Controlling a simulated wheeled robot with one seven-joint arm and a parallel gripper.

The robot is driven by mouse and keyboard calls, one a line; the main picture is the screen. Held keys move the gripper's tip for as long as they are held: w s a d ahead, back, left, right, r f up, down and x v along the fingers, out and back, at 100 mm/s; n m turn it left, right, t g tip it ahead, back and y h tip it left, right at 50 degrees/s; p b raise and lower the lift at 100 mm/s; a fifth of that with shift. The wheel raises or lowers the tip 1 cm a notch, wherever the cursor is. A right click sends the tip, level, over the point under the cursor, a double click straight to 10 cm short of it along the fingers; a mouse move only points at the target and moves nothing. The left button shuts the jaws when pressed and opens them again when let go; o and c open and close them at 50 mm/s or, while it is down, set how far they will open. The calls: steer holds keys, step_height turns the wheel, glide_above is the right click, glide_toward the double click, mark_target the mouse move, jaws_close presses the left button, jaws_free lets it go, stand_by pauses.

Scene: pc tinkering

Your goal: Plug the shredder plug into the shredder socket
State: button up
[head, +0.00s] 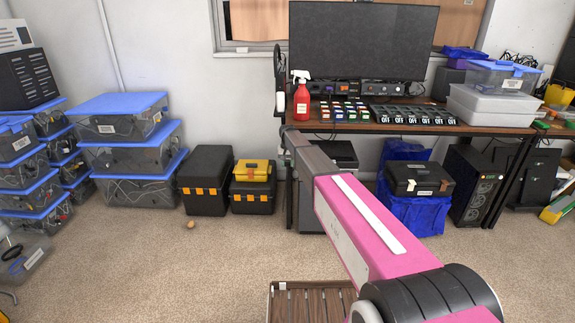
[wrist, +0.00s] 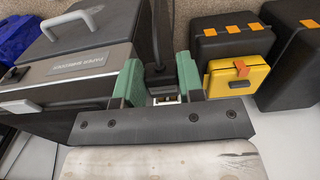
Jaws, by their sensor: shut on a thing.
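In the wrist view my gripper (wrist: 159,80) has its green fingers closed on the sides of the black shredder plug (wrist: 160,83). A dark cable (wrist: 162,30) runs up from the plug. Just below the plug, between the fingers, a small pale part shows; I cannot tell whether it belongs to the plug or to a socket. The grey and black shredder (wrist: 72,68), with a handle and a label, is just left of the fingers. No socket is clearly visible. In the head view my arm hides much of the area beside the desk, and the plug cannot be made out.
A yellow case (wrist: 238,76) and black toolboxes (wrist: 285,70) are right of my gripper. In the head view, the desk (head: 400,128) stands beyond my arm, with a blue bin (head: 420,213) under it. Lidded boxes (head: 130,160) are stacked left. The carpet (head: 150,265) is mostly clear.

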mark_target(288, 162)
steer(key=shift+w, duration=0.65)
steer(key=o, duration=1.1)
steer(key=shift+r, duration=0.15)
steer(key=shift+r, duration=2.35)
step_height(288, 162, up, 10)
steer(key=s+d+f, duration=0.5)
steer(key=s+d, duration=0.1)
steer(key=s, duration=0.9)
steer(key=s+d+f, duration=0.5)
steer(key=s+d, duration=0.1)
steer(key=s, duration=1)
steer(key=s+d+f, duration=0.5)
steer(key=s+d, duration=0.1)
steer(key=s, duration=1)
steer(key=shift+s+f, duration=0.1)
steer(key=shift+s, duration=0.05)
